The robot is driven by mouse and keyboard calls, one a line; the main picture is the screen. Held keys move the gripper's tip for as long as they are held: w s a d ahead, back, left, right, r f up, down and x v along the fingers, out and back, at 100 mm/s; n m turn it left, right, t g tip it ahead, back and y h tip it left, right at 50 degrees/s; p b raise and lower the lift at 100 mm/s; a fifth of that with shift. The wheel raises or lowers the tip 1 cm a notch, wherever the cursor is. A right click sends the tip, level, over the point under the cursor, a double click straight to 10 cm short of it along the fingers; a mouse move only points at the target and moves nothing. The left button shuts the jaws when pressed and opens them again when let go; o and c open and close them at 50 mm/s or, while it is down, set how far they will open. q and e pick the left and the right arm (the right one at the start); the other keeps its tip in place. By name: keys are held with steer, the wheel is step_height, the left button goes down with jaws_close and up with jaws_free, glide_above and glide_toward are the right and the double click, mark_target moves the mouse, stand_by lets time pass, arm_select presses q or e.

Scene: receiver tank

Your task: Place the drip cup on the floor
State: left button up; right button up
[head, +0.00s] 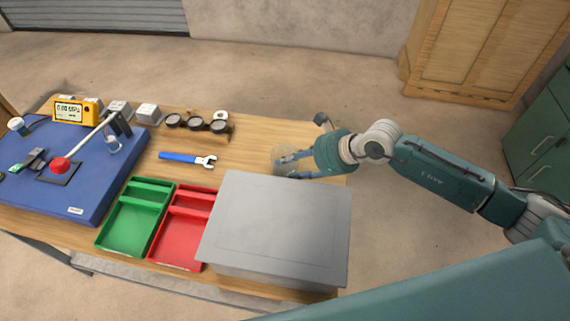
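A pale, see-through cup (279,159), which looks like the drip cup, is at the right end of the wooden table, just behind the grey box. My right gripper (288,166) reaches in from the right with one finger on the far side and one on the near side of this cup. The fingers are apart, and the cup is partly hidden by them. I cannot tell whether they press on it, or whether the cup's base touches the table. My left gripper is not in view.
The table (255,140) also bears a large grey box (280,225), red (176,240) and green (130,228) trays, a wrench (188,159), gauges (197,124) and a blue base (85,195) with a red-knobbed lever. Bare concrete floor (385,235) lies right of the table; cabinets stand farther back.

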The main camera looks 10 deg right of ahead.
mark_target(279, 167)
steer(key=p+x, duration=0.1)
steer(key=x, duration=0.5)
steer(key=shift+w, duration=0.1)
jaws_close()
